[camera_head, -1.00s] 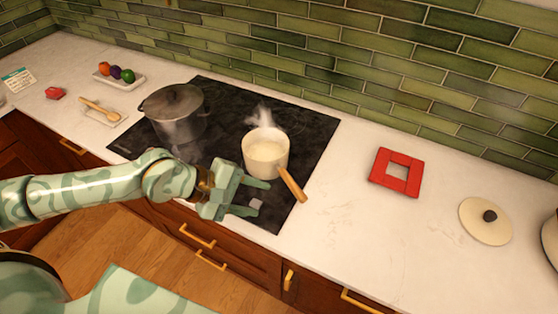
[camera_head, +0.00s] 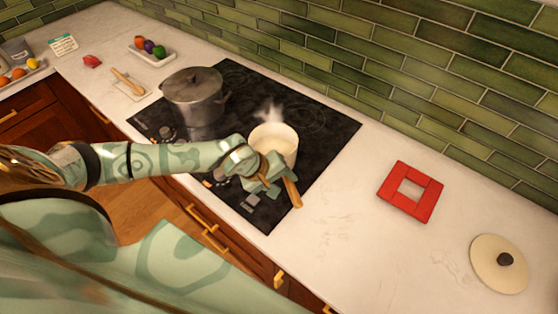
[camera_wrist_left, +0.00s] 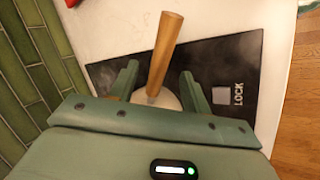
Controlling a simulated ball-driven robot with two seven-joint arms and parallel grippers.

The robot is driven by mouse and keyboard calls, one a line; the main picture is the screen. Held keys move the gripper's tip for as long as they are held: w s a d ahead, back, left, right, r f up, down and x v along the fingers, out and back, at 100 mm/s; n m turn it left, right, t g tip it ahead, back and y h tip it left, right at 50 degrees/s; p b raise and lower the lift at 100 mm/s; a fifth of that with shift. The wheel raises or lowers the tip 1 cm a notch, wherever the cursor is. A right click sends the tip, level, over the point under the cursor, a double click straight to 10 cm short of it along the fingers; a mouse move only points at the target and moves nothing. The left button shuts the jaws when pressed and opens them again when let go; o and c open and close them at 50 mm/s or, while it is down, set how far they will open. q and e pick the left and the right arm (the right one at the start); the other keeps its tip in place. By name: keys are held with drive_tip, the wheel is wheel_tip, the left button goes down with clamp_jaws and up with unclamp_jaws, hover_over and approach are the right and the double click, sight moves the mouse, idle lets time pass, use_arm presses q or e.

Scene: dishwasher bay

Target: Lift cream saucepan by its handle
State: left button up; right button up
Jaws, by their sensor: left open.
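The cream saucepan (camera_head: 276,139) stands upright on the black cooktop (camera_head: 325,133), steaming, with pale contents. Its wooden handle (camera_head: 292,192) points toward the counter's front edge. My left gripper (camera_head: 280,178) is at the handle, close in front of the pan. In the left wrist view the handle (camera_wrist_left: 164,52) passes between the two open fingers of the left gripper (camera_wrist_left: 158,82), with gaps on both sides. Part of the saucepan (camera_wrist_left: 160,98) shows behind the gripper body there. My right gripper is not in view.
A lidded grey pot (camera_head: 193,94) stands at the cooktop's left. A red square trivet (camera_head: 410,191) and a cream lid (camera_head: 498,264) lie on the counter to the right, with free room around them. A spoon rest (camera_head: 133,90) and a vegetable tray (camera_head: 151,50) are at the far left.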

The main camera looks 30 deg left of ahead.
sight(290, 187)
use_arm(q)
drive_tip(key=x, duration=0.6)
drive_tip(key=shift+s+d, duration=0.1)
drive_tip(key=shift+s, duration=0.1)
clamp_jaws()
drive_tip(key=shift+r, duration=0.15)
